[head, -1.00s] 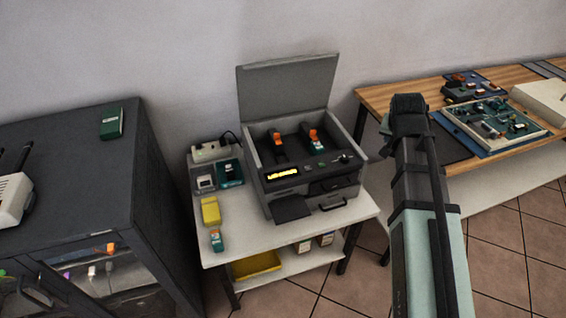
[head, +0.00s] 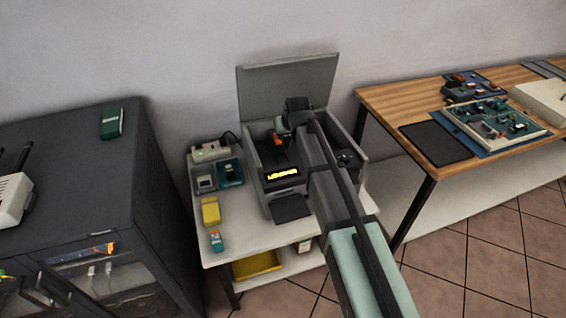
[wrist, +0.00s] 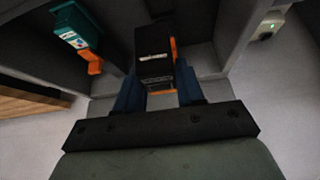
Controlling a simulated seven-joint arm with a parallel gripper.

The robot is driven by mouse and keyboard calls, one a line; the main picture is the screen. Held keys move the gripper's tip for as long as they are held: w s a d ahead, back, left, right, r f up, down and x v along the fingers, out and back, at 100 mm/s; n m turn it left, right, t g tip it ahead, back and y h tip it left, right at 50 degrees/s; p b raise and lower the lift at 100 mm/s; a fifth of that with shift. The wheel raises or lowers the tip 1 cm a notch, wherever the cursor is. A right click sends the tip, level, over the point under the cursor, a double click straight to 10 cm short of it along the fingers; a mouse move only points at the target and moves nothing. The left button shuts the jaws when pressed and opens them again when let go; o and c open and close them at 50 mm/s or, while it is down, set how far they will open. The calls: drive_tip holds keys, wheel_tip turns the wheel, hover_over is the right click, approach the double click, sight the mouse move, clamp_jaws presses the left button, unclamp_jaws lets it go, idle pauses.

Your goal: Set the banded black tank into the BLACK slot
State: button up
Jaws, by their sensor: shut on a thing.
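The printer (head: 262,203) stands open with its lid (head: 287,88) up. My gripper (head: 285,128) is over the left part of its open bay. In the wrist view, my gripper (wrist: 159,96) has its blue fingers shut on a black tank (wrist: 154,40) with a pale label band. Orange parts show beside and below the tank, and an orange part (head: 280,139) shows under my gripper in the head view. A teal tank with an orange part (wrist: 78,30) is apart at the upper left of the wrist view. Whether the black tank is seated is hidden.
Left of the printer on the white table (head: 240,238) are a teal tray (head: 230,172), a yellow box (head: 210,211) and a small teal tank (head: 216,240). A dark cabinet (head: 70,170) is at left. A wooden bench (head: 390,97) with a dark mat (head: 436,142) is at right.

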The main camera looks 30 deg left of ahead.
sight(287, 146)
drive_tip(key=shift+w+a+f+n, duration=0.1)
drive_tip(key=shift+w+a+n, duration=0.1)
drive_tip(key=shift+a, duration=0.2)
drive_tip(key=shift+w+a+f+n, duration=0.1)
drive_tip(key=shift+a+n, duration=0.1)
drive_tip(key=shift+a, duration=0.2)
drive_tip(key=shift+f, duration=4.85)
drive_tip(key=shift+f, duration=0.1)
drive_tip(key=o, duration=1.1)
drive_tip(key=shift+o, duration=0.2)
drive_tip(key=v, duration=1.2)
drive_tip(key=shift+d, duration=0.2)
